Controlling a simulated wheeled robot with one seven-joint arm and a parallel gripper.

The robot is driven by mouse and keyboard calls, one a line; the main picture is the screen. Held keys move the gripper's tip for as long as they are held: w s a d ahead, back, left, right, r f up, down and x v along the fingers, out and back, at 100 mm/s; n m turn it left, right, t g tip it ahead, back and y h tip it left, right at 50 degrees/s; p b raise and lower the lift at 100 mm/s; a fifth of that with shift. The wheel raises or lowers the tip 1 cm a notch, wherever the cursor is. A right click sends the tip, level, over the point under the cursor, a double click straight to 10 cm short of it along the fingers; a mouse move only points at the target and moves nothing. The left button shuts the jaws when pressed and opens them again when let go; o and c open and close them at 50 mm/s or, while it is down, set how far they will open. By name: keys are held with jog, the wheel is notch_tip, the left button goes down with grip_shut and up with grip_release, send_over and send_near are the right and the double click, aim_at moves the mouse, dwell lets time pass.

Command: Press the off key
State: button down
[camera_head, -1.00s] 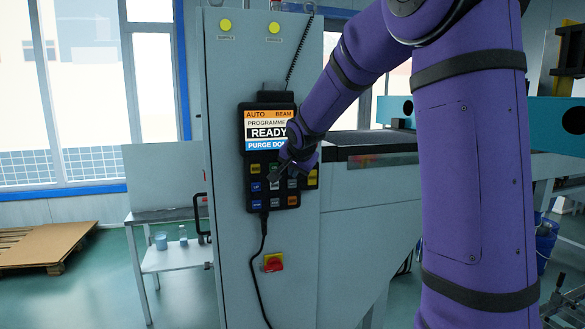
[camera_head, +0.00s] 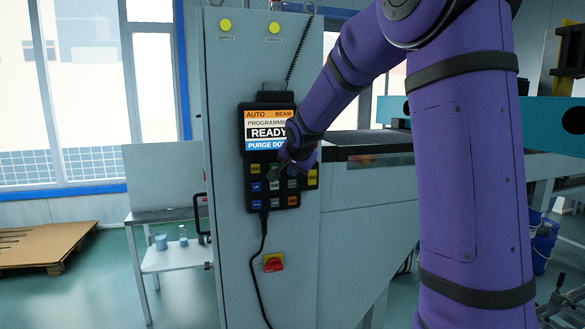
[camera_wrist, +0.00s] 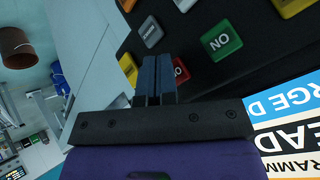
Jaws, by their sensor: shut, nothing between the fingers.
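The black hand-held panel (camera_head: 246,180) hangs on the grey cabinet with a lit screen and rows of coloured keys. In the wrist view, a green key (camera_wrist: 221,41) reads as ON turned upside down. A red key (camera_wrist: 181,71) beside it is partly hidden behind my fingers; its label is not fully readable, so I cannot confirm it is the off key. My gripper (camera_wrist: 155,72) is shut and empty, its tips over the keypad by the red key. Contact cannot be told. In the head view my gripper (camera_head: 276,171) covers the upper keys.
The screen (camera_head: 268,130) shows READY above my gripper. A red rotary switch (camera_head: 273,263) sits below on the cabinet (camera_head: 228,230), and a cable hangs from the panel.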

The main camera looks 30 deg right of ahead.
jog(key=shift+w+d, duration=0.1)
jog(key=shift+w, duration=0.3)
dwell(0.5)
jog(key=shift+s, duration=0.1)
jog(key=shift+s+a, duration=0.2)
jog(key=shift+s, duration=0.5)
jog(key=s, duration=0.2)
jog(key=s+a, duration=0.1)
jog(key=s, duration=0.1)
jog(key=shift+s+a, duration=0.2)
jog(key=shift+s, duration=0.2)
dwell(0.9)
jog(key=s+a+n+g+y, duration=0.1)
jog(key=s+a+n, duration=0.3)
jog(key=s, duration=0.6)
jog(key=s+a+n+g+y, duration=0.1)
jog(key=s+a+n, duration=0.3)
jog(key=s, duration=0.7)
jog(key=s+a+r+n+g+y, duration=0.1)
jog(key=s+a+n, duration=0.2)
jog(key=s+a, duration=0.3)
jog(key=s, duration=0.5)
jog(key=shift+s+n, duration=0.2)
jog(key=shift+n, duration=0.2)
